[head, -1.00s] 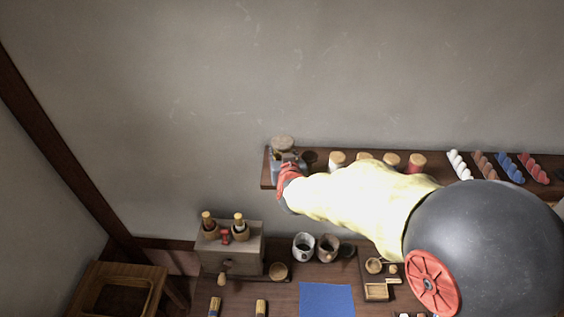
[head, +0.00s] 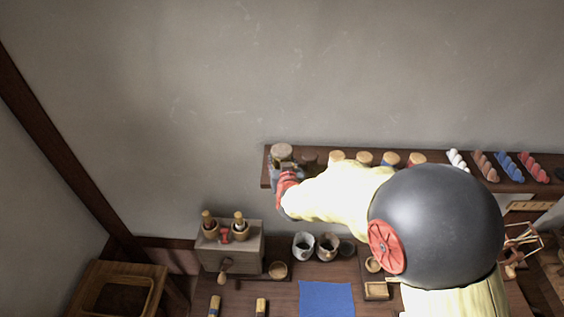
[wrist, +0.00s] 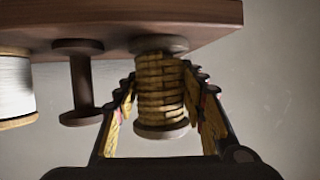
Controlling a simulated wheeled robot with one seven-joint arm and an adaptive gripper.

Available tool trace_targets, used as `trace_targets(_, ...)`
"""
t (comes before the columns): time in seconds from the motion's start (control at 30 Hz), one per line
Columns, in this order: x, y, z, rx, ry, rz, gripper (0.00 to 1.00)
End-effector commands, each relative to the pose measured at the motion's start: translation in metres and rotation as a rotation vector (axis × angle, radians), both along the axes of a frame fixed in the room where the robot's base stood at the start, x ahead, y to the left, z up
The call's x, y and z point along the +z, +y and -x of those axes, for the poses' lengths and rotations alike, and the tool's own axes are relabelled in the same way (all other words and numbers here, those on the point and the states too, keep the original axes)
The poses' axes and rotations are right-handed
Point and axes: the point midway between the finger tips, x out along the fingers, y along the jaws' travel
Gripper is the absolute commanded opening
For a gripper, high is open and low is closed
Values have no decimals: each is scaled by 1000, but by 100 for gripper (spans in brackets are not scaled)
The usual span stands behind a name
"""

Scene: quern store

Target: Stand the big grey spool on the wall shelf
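The big grey spool (wrist: 161,85) is between the fingers of my gripper (wrist: 160,90) in the wrist view, where the shelf appears upside down. Its winding looks straw-brown there, with dull dark flanges. The fingers lie close against both sides of the winding, shut on it. Its lower flange appears to meet the wall shelf (wrist: 215,14), and it looks upright. In the head view the spool's pale top (head: 281,151) shows at the shelf's left end. My gripper (head: 283,172) partly hides its body. The long shelf (head: 266,180) runs rightward behind my arm.
An empty dark spool (wrist: 79,85) stands beside the held one, apart from it, then a white-wound spool (wrist: 14,90). Several spools and twisted skeins (head: 458,161) continue along the shelf. Below are a grey box (head: 232,250), cups (head: 303,246) and a blue cloth (head: 327,298).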

Motion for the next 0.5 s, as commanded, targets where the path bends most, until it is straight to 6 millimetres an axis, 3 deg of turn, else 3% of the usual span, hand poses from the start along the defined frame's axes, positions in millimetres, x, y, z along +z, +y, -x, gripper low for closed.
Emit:
trace_targets(0.23, 1, 0, 0, 0, -1, 0, 56)
trace_targets(0.5, 1, 0, 0, 0, -1, 0, 56)
